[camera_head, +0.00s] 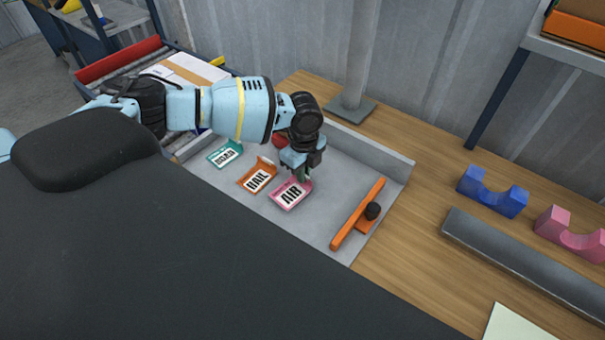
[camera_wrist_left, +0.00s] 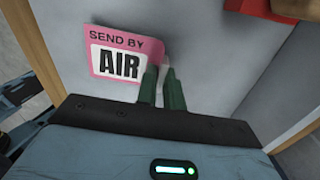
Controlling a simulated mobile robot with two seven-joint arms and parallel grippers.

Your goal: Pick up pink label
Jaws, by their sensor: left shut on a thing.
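The pink label (camera_head: 290,194) with the word AIR lies in the grey tray (camera_head: 333,225), to the right of the orange label. It also shows in the left wrist view (camera_wrist_left: 103,38), reading SEND BY AIR. My left gripper (camera_head: 304,172) is over its upper right edge. In the left wrist view the green fingers (camera_wrist_left: 160,70) are close together at the label's right edge, shut on it. Whether the label is clear of the tray floor I cannot tell. My right gripper is not in view.
An orange RAIL label (camera_head: 257,179) and a green ROAD label (camera_head: 225,155) lie to the left in the tray. An orange bar with a black knob (camera_head: 357,214) lies at the tray's right. Blue (camera_head: 492,192) and pink (camera_head: 572,234) cradle blocks stand on the wooden bench.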

